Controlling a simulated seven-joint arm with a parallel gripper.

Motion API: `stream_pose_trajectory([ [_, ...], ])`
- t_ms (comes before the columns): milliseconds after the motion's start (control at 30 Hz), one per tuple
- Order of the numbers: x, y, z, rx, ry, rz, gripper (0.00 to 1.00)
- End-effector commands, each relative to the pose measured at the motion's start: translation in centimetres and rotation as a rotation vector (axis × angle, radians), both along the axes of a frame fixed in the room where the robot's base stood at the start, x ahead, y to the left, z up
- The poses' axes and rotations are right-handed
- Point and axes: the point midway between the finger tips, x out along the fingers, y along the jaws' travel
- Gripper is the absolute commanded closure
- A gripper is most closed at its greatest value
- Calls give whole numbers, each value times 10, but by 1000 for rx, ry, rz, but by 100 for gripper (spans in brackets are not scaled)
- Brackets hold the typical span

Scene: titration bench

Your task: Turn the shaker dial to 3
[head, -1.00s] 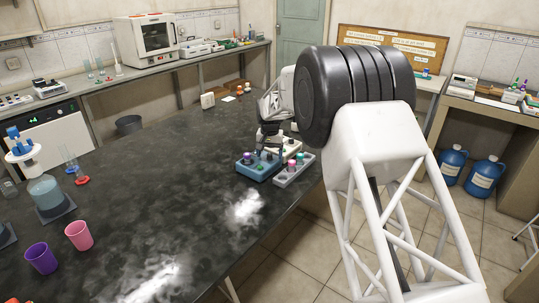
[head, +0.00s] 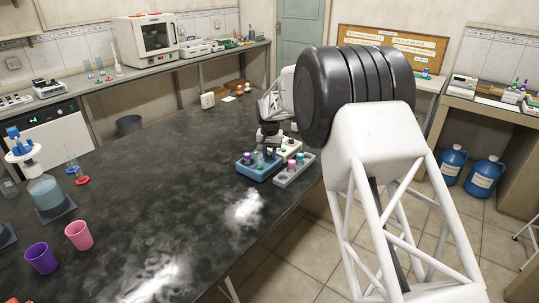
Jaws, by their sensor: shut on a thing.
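The blue shaker (head: 254,174) sits near the right edge of the dark bench in the head view, with small coloured vials on it. My gripper (head: 269,151) points down at its back right side, beside a low white unit (head: 291,146). The fingers are shut on a small part there, which I take for the shaker dial. The dial itself and its number marks are too small and too covered by the fingers to read.
A grey rack (head: 296,174) with pink and green-topped vials stands close at the right, by the bench edge. Purple (head: 41,258) and pink (head: 79,236) cups and a flask (head: 46,194) stand far left. The middle of the bench is clear.

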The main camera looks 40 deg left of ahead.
Motion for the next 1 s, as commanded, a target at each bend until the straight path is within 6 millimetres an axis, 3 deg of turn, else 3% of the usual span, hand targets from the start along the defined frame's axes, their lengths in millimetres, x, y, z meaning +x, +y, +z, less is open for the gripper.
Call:
stream_pose_trajectory([
  [633, 1, -1, 0, -1, 1, -412, 86],
  [1000, 1, -1, 0, -1, 1, -452, 86],
])
